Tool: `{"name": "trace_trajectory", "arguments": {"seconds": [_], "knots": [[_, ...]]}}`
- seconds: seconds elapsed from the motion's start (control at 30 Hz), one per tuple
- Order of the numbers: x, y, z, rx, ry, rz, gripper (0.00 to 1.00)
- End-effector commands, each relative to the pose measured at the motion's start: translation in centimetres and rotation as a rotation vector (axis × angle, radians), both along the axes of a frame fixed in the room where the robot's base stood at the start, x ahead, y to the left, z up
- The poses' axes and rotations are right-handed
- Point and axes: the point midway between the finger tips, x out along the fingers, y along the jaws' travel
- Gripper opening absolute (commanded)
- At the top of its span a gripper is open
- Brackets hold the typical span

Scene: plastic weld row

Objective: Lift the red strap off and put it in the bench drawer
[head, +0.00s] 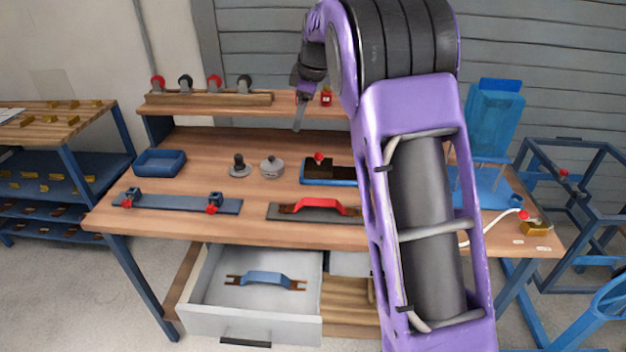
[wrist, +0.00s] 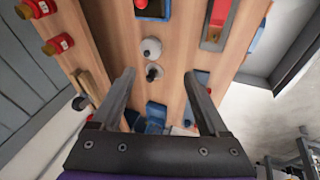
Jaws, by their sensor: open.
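The red strap (head: 319,206) lies on a dark grey plate (head: 285,212) near the bench's front edge. It has a raised middle and shows at the top of the wrist view (wrist: 220,12). The bench drawer (head: 205,290) is pulled out below the bench top, left of the strap. A blue strap with brown ends (head: 265,279) lies inside it. My gripper (head: 299,122) is raised near the back shelf, behind the red strap and apart from it. In the wrist view its two fingers (wrist: 158,78) are spread with nothing between them.
A blue strip with red-knobbed clamps (head: 180,204) lies left of the red strap. Behind are a blue bin (head: 160,162), a grey round pot (head: 271,167), a dark knob (head: 239,166) and a blue tray (head: 325,182). My arm hides part of the bench's right side.

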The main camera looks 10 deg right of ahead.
Motion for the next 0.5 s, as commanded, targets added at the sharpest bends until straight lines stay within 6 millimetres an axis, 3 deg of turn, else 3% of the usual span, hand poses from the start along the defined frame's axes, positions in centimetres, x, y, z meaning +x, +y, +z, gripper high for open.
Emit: {"name": "trace_trajectory", "arguments": {"seconds": [0.03, 0.13, 0.3, 0.5], "knots": [[-0.9, -1.0, -1.7, -0.03, 0.096, 0.018, 0.78], [-2.8, -2.5, -3.8, -0.088, 0.248, 0.042, 0.78], [-4.6, -4.4, -5.0, -0.146, 0.381, 0.047, 0.78], [-5.1, -4.8, -7.3, -0.161, 0.409, 0.05, 0.78]]}}
